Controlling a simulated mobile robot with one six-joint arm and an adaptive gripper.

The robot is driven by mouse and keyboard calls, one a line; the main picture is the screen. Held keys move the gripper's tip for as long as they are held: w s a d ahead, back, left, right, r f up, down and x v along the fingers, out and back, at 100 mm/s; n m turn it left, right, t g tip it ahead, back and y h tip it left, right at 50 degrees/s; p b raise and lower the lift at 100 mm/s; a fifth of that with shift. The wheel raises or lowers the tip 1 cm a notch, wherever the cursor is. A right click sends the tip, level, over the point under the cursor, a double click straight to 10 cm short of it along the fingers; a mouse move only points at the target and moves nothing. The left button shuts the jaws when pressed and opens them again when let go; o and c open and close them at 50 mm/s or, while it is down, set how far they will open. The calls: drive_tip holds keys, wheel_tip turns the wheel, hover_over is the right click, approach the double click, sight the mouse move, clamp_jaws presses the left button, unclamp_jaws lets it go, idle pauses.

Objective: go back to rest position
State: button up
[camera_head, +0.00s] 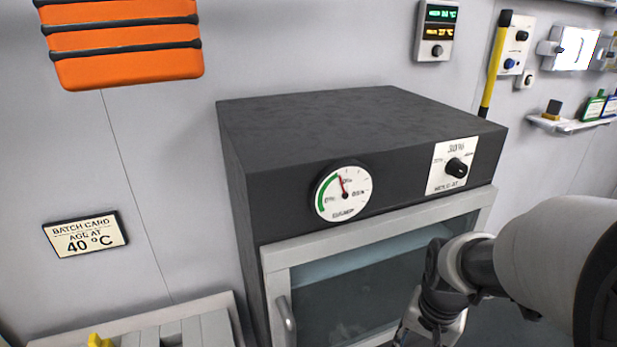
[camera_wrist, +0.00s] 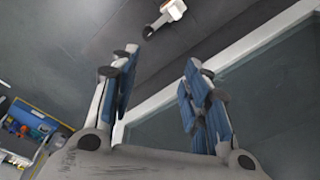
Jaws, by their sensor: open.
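My gripper (camera_wrist: 161,58) shows in the wrist view with its two blue-padded fingers apart and nothing between them. It is in front of a dark cabinet with a pale-framed glass door. In the head view my arm comes in from the right and covers the lower right part of the cabinet door (camera_head: 375,228). The fingers cannot be made out clearly there.
The dark cabinet (camera_head: 350,115) has a round gauge (camera_head: 343,193), a dial panel (camera_head: 453,165) and a door handle (camera_head: 285,318). A batch card (camera_head: 86,235) is on the wall. A shelf (camera_head: 570,124) holds small bottles at the right. A blue bin (camera_wrist: 33,118) shows in the wrist view.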

drive_tip(key=s+a+r+n+t, duration=0.3)
drive_tip(key=s+a+r+n, duration=0.3)
drive_tip(key=s+r, duration=0.6)
drive_tip(key=shift+s+a+r+n, duration=0.15)
drive_tip(key=shift+a+r+n, duration=0.2)
drive_tip(key=shift+a, duration=0.4)
